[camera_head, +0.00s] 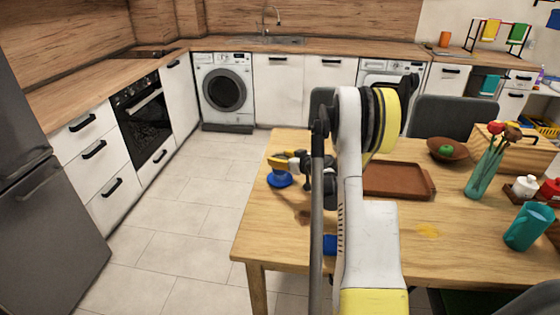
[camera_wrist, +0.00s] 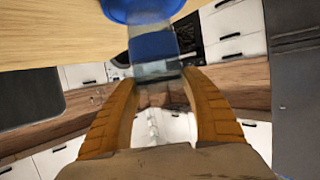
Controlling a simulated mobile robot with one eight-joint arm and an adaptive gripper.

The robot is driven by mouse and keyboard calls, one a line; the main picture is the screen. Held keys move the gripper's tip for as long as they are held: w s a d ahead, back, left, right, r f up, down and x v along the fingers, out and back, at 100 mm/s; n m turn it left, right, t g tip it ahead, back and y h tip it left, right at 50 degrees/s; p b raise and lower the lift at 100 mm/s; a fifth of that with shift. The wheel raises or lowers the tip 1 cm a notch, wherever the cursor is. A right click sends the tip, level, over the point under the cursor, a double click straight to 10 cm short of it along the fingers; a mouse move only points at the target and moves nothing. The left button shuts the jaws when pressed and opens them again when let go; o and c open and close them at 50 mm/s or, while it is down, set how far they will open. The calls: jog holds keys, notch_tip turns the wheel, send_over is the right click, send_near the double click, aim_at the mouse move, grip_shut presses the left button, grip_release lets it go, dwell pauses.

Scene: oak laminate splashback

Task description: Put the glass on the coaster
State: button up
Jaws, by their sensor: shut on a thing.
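My gripper (camera_head: 288,160) is at the left part of the table and is shut on the glass. In the wrist view, my gripper's orange fingers (camera_wrist: 160,100) stand on both sides of its clear grey part. I cannot tell whether the foot touches the table. A small brown flat patch (camera_head: 303,217) on the table in front of the gripper may be the coaster; it is too small to be sure.
The wooden table (camera_head: 265,235) also holds a brown tray (camera_head: 395,181), a bowl (camera_head: 447,150), a flower vase (camera_head: 485,172) and a teal cup (camera_head: 527,227). A blue thing (camera_head: 330,245) is partly hidden by my arm. A yellow stain (camera_head: 428,230) lies right of it.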

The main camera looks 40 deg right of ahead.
jog(key=shift+r, duration=0.1)
jog(key=o, duration=1.4)
